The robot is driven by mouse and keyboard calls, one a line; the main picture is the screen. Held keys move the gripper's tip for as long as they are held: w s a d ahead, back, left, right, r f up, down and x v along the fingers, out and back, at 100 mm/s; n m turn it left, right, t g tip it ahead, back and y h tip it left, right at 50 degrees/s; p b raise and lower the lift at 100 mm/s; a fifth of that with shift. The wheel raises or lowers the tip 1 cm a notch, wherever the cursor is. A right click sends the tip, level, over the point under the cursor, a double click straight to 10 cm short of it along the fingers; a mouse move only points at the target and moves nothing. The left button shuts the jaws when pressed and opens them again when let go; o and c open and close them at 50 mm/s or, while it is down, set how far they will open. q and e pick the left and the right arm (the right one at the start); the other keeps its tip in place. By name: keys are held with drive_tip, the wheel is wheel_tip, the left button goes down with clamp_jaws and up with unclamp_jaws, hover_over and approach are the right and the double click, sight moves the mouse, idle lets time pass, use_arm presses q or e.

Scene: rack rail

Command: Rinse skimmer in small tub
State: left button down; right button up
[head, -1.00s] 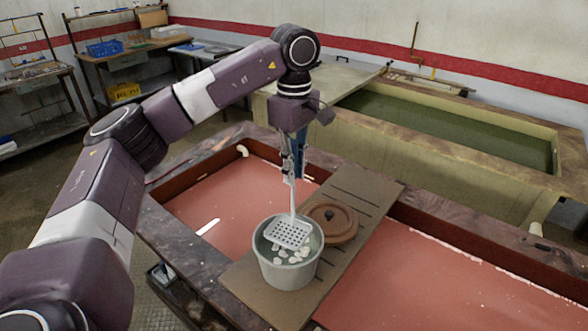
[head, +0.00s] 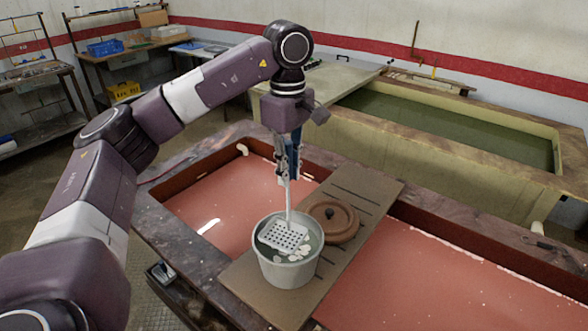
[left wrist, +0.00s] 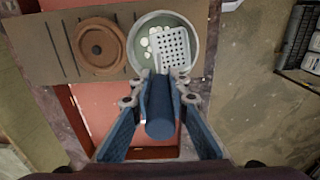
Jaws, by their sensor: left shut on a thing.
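The skimmer (head: 286,236) has a light perforated square head and a long handle. Its head is inside the mouth of the small tub (head: 287,271), a grey round bucket holding greenish water and several pale round pieces. In the left wrist view the skimmer head (left wrist: 174,46) covers the right part of the tub (left wrist: 134,46). My left gripper (head: 287,172) is above the tub, shut on the skimmer's thick blue handle grip (left wrist: 160,108). Whether the head is under the water I cannot tell. My right gripper is not in view.
The tub stands on a brown slotted board (head: 368,190) laid across a red-lined basin (head: 440,275). A round brown lid (head: 333,222) with a dark knob lies right beside the tub. A larger tank of green water (head: 450,128) is behind.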

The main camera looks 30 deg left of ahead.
use_arm(q)
drive_tip(key=s+a+b, duration=0.2)
drive_tip(key=s, duration=2.3)
